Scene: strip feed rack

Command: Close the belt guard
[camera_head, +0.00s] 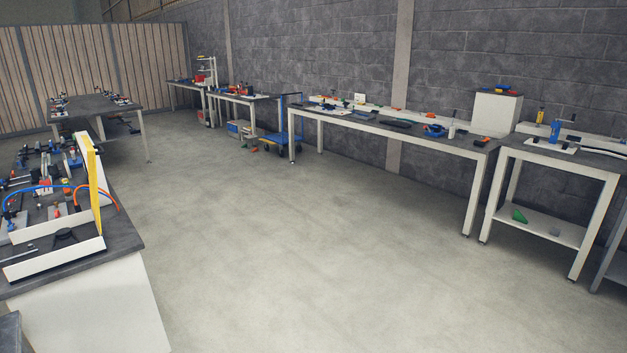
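An upright yellow panel (94,168) with a pale edge stands on the dark-topped workbench (118,239) at the left. It may be the belt guard, raised, but I cannot tell for certain from here. Blue and orange hoses (85,187) curve near its base. A white open-topped frame or tray (52,259) lies at the front of the same bench. Small machine parts (72,160) stand behind and left of the panel. Neither of my grippers is in view.
A wide concrete floor (270,240) is clear in the middle. A long workbench (400,130) and a smaller one (565,155) line the right wall. A blue cart (283,137) stands farther back. Another table (95,106) is at the back left.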

